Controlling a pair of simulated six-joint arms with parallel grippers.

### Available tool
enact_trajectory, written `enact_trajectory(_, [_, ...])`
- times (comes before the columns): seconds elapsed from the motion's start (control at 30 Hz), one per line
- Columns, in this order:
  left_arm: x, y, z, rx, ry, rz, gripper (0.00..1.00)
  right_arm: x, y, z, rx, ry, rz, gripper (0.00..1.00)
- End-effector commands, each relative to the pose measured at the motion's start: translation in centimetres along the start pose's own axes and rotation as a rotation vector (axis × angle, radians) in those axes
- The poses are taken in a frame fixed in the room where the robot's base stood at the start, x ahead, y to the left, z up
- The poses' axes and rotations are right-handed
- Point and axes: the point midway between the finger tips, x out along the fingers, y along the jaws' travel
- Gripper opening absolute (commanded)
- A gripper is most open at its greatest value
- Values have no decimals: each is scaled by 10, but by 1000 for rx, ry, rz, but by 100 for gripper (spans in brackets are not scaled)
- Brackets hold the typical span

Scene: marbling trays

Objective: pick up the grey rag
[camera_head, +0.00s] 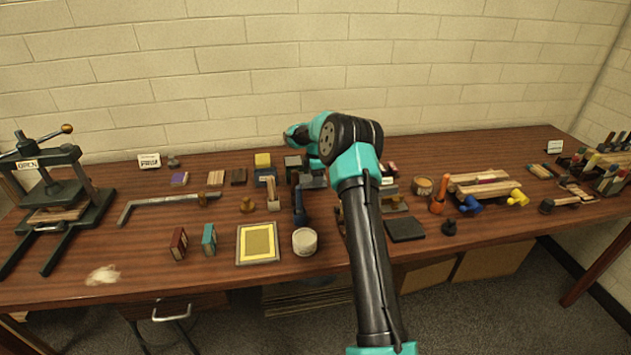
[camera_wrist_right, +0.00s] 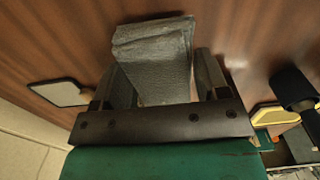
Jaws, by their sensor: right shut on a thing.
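The grey rag (camera_wrist_right: 155,50) is a folded, textured cloth in the right wrist view. It sits between the two dark fingers of my right gripper (camera_wrist_right: 157,76), which is shut on it. The wooden table surface shows behind the rag; I cannot tell whether the rag touches it. In the head view my right arm reaches over the middle of the table, and its wrist hides most of the gripper and rag. My left gripper is in neither view.
A dark press (camera_head: 62,190) stands at the left end of the table. A white tub (camera_head: 304,241) and a yellow framed panel (camera_head: 258,243) lie near the front edge. A black flat pad (camera_head: 405,229) lies right of my arm. The front left is mostly clear.

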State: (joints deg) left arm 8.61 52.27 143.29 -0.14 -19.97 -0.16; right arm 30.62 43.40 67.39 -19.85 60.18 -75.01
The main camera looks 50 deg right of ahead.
Motion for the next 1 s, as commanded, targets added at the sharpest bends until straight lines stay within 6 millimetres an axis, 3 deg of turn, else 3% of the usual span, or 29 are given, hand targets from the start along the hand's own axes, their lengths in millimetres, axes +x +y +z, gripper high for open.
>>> enact_trajectory(0.3, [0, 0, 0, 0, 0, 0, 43, -58, 0, 0, 1, 1, 3, 45])
enact_trajectory(0.43, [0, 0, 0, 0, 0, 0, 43, -73, 0, 0, 0, 0, 1, 45])
enact_trajectory(1.0, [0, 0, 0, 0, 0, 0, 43, -80, 0, 0, 0, 0, -1, 45])
